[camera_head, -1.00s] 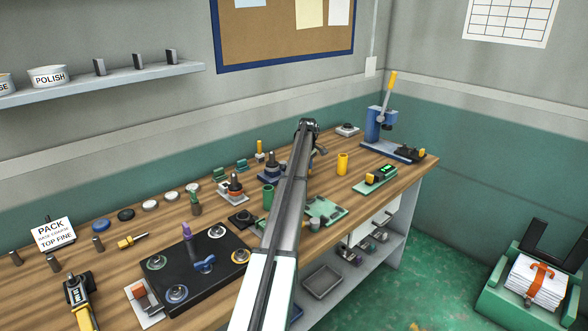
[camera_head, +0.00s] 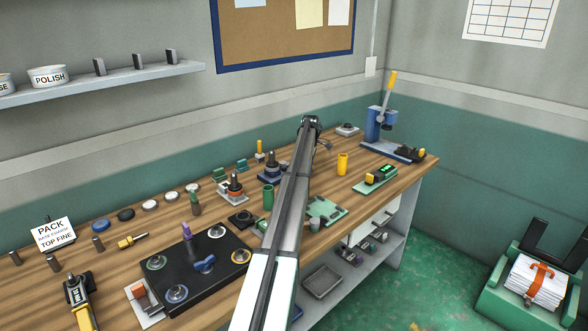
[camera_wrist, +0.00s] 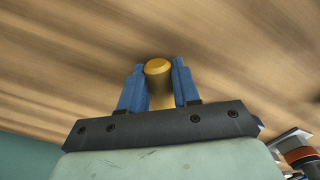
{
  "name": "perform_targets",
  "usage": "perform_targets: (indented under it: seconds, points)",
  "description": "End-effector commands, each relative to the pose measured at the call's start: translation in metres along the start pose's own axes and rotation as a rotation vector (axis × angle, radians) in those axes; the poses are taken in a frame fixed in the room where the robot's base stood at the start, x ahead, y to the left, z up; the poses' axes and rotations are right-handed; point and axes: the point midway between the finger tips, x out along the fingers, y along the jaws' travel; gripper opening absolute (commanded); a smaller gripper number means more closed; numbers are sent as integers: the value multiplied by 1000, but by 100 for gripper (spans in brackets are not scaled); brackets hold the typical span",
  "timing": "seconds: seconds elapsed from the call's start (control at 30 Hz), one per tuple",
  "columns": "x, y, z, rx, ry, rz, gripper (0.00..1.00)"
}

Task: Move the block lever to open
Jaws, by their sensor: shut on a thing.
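In the wrist view my gripper (camera_wrist: 158,67) has its two blue fingers closed on a yellow, round-topped handle (camera_wrist: 160,88). The fingers touch it on both sides, and its rounded end shows between the tips. I take this handle to be the block lever's grip; the block under it is not visible in the wrist view. In the head view my arm covers the gripper and most of what it holds. A small grey part (camera_head: 325,145) shows just right of the arm; I cannot tell whether it belongs to the lever.
A yellow cylinder (camera_head: 342,163) and a green-and-black device (camera_head: 376,177) stand right of my arm. A blue press with a yellow handle (camera_head: 380,122) is at the bench's far end. A black plate with knobs (camera_head: 195,262) and several small tools lie to the left.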

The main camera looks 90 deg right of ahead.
Motion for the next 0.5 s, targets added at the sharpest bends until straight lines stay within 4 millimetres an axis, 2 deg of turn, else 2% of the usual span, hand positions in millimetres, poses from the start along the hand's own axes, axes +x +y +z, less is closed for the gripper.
perform_targets:
  seconds: [0.5]
  points:
    - [0,8,-3,-54,4,1,0]
